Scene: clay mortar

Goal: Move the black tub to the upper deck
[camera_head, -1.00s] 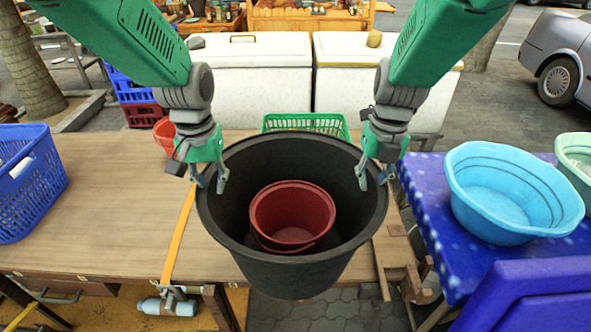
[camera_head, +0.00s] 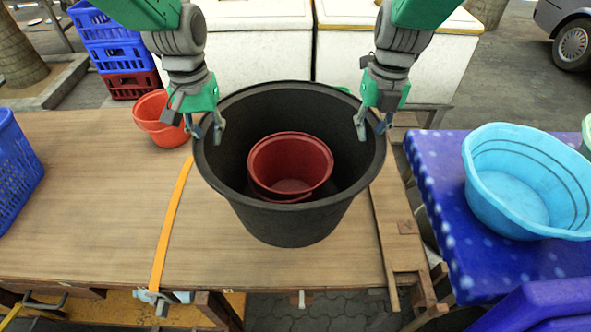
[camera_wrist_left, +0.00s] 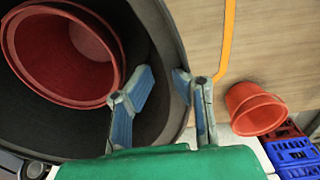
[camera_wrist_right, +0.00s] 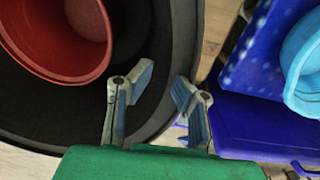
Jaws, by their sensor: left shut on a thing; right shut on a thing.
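The large black tub (camera_head: 300,228) is upright over the wooden tabletop (camera_head: 100,220), with a dark red bucket (camera_head: 290,160) inside it. I cannot tell whether its base touches the wood. My left gripper (camera_head: 207,132) is shut on the tub's left rim, one finger inside and one outside. My right gripper (camera_head: 371,130) is shut on the right rim the same way. The left wrist view shows the rim between the left fingers (camera_wrist_left: 164,82); the right wrist view shows it between the right fingers (camera_wrist_right: 163,82).
An orange-red bucket (camera_head: 160,118) stands behind left, and a blue basket (camera_head: 18,165) at the far left. An orange strap (camera_head: 170,225) crosses the tabletop. A blue-clothed table (camera_head: 445,215) with a light blue basin (camera_head: 515,190) is at right. White chests (camera_head: 255,58) stand behind.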

